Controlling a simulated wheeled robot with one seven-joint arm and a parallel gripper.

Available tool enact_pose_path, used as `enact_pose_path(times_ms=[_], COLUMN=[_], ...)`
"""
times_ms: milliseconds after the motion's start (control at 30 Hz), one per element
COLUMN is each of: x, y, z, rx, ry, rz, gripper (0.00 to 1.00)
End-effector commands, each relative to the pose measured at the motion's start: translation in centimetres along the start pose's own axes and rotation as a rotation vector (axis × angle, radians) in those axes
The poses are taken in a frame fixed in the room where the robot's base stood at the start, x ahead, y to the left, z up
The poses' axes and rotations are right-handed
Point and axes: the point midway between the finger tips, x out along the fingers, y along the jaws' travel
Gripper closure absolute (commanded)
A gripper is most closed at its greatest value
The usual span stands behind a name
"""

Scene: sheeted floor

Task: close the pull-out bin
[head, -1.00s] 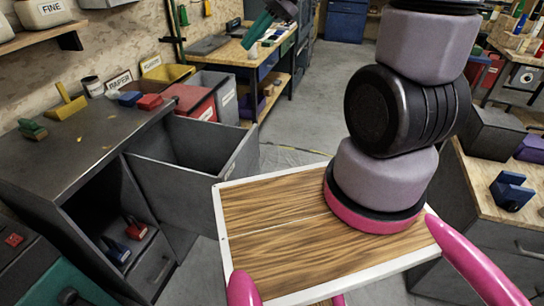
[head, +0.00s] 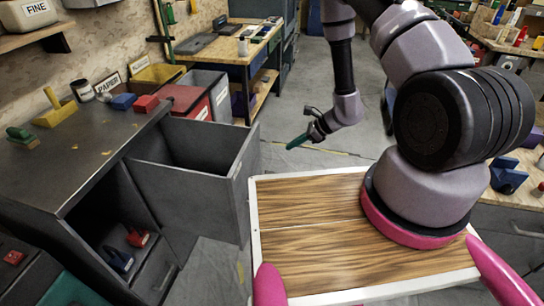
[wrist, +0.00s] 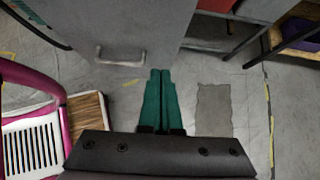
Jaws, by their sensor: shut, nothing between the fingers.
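The pull-out bin (head: 180,189) is a grey open-topped box, drawn well out of the dark cabinet (head: 70,150) at the left in the head view. It looks empty, though its floor is hidden. Its front faces right, and the handle is hidden there. In the wrist view, a grey front panel (wrist: 150,22) with a metal bar handle (wrist: 121,60) shows at the top. My gripper (head: 297,142) is to the right of the bin, apart from it. In the wrist view its green fingers (wrist: 161,74) are together and empty, pointing toward the panel's lower right edge.
Red (head: 188,100) and grey (head: 205,85) bins stand behind the pull-out bin. A workbench (head: 235,48) is at the back. Coloured blocks lie on the cabinet top. My wooden deck is close to the bin's front corner. Bare floor (head: 350,110) lies beyond the deck.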

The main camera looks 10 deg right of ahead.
Motion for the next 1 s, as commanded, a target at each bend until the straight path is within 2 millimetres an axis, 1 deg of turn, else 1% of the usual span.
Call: enact_pose_path(times_ms=[33, 100, 167, 267, 600, 667, 700, 800, 1000], x=[0.3, 0.7, 1.2, 2.5, 9.7, 10.8, 11.2, 12.2, 13.1], y=[0.1, 0.1, 0.2, 0.2, 0.2, 0.2, 0.1, 0.1, 0.0], z=[-0.6, -0.9, -0.9, -0.9, -0.9, -0.9, -0.1, 0.9, 1.9], rx=[0.008, 0.013, 0.012, 0.013, 0.009, 0.011, 0.008, 0.01, 0.012], ry=[0.006, 0.009, 0.009, 0.009, 0.009, 0.009, 0.006, 0.008, 0.008], rz=[-0.003, -0.006, -0.005, -0.004, -0.002, -0.003, -0.004, -0.004, -0.005], gripper=[1.0, 1.0, 1.0, 1.0, 1.0, 1.0, 1.0, 1.0, 1.0])
